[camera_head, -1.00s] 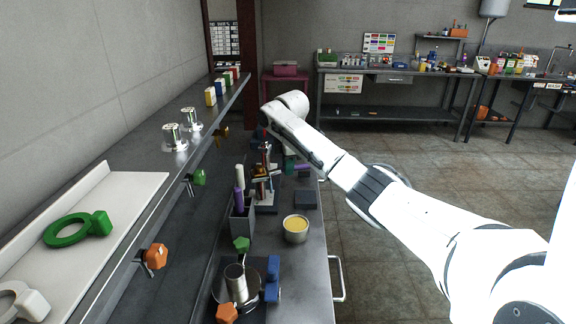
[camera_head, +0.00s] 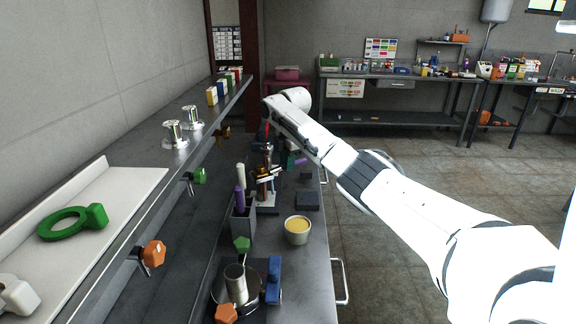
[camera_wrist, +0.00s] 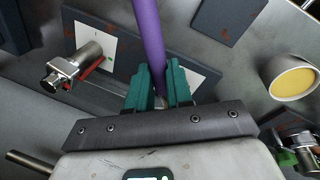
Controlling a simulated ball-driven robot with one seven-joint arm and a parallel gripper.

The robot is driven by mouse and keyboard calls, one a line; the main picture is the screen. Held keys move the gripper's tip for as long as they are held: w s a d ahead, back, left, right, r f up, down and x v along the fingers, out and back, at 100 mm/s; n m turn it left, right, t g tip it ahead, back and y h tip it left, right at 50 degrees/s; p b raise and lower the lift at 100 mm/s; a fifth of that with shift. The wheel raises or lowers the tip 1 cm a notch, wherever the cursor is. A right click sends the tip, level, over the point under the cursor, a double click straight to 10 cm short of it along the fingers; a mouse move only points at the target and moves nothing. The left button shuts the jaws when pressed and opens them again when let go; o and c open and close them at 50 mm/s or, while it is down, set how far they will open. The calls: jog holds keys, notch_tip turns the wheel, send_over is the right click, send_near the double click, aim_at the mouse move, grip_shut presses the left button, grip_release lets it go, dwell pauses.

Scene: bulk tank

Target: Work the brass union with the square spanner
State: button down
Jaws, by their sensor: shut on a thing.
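My gripper (camera_wrist: 158,78) has teal fingers shut on a purple-handled tool (camera_wrist: 148,38). The handle runs up the wrist view; its working end is hidden, so I cannot tell whether it is square. In the head view the purple handle (camera_head: 301,162) sticks out to the right of my gripper (camera_head: 288,160), low over the bench. A metal pipe fitting with a squarish end (camera_wrist: 62,74) stands on a white plate, left of the fingers and apart from them. I cannot tell whether it is the brass union. In the head view, metal fittings (camera_head: 265,178) stand beside the gripper, partly hidden.
A grey holder (camera_head: 242,222) with upright handles and a bowl of yellow stuff (camera_head: 297,231) stand nearer on the bench. A dark block (camera_head: 307,200) lies beyond the bowl. A shelf (camera_head: 150,205) with coloured knobs on its edge runs along the left. Floor on the right is clear.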

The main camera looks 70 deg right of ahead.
jog(key=shift+w+d+n, duration=0.15)
jog(key=shift+w+n, duration=0.1)
jog(key=shift+n, duration=0.15)
jog(key=shift+b, duration=0.3)
jog(key=shift+w+d+n+b, duration=0.25)
jog(key=shift+w+n+b, duration=0.2)
jog(key=shift+b, duration=0.2)
jog(key=shift+w+d+n+b, duration=0.1)
jog(key=shift+w+n+b, duration=0.1)
jog(key=shift+n+b, duration=0.25)
jog(key=shift+w+d+n+b, duration=0.15)
jog(key=shift+w+n+b, duration=0.2)
jog(key=shift+b, duration=0.45)
jog(key=shift+s+p, duration=0.3)
jog(key=shift+p, duration=1.05)
jog(key=shift+r, duration=0.1)
